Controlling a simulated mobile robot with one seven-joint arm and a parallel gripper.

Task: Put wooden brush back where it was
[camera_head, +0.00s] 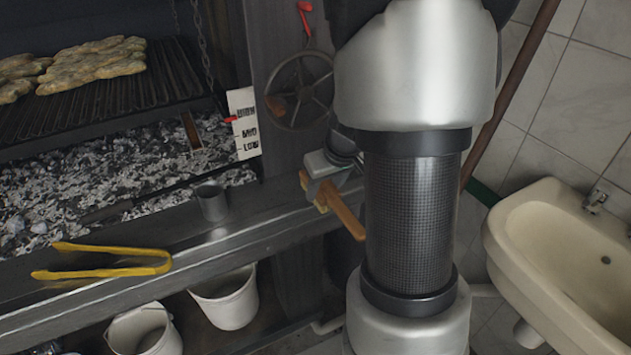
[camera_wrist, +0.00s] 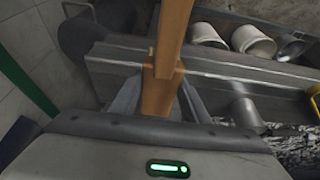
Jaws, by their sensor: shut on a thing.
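The wooden brush (camera_head: 346,214) is in my gripper (camera_head: 325,190), in front of the grill's metal front ledge. Its orange-brown wood slants down to the right in the head view. In the wrist view the brush (camera_wrist: 173,40) runs up from between the jaws of my gripper (camera_wrist: 160,98) to the top edge. My gripper is shut on it. The grill's ledge (camera_head: 110,272) lies to the left in the head view; the brush appears above or in front of its right end, and I cannot tell whether they touch. My arm hides what is behind it.
Yellow tongs (camera_head: 105,270) and a metal cup (camera_head: 212,201) are on the ledge. White buckets (camera_head: 226,300) stand below. Behind are an ash bed (camera_head: 80,185), a grate with food (camera_head: 92,62) and a handwheel (camera_head: 300,90). A sink (camera_head: 560,240) is at right.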

